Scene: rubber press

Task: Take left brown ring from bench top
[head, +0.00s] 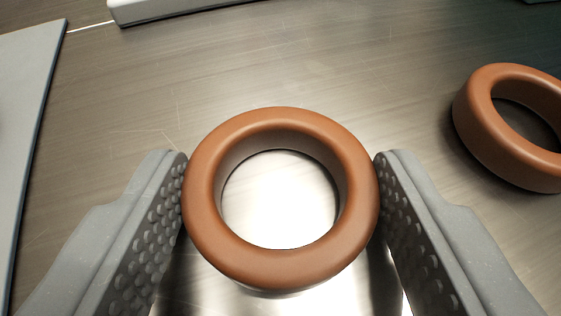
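The left brown ring (281,273) is in the middle of the head view, its open hole facing up towards the camera. My gripper (281,190) has one grey, studded finger on each side of it. Both fingertips meet the ring's outer wall, so the gripper looks shut on the ring. The ring's underside is hidden, and I cannot tell whether it rests on the bench top (300,60) or is just above it. A second brown ring (485,120) lies on the bench top at the right, partly cut off by the picture edge.
A grey flat panel (25,110) stands along the left edge. A pale block (170,8) lies at the top left. The metal bench top is clear between the rings and towards the back. Bright light glares off it through the ring's hole.

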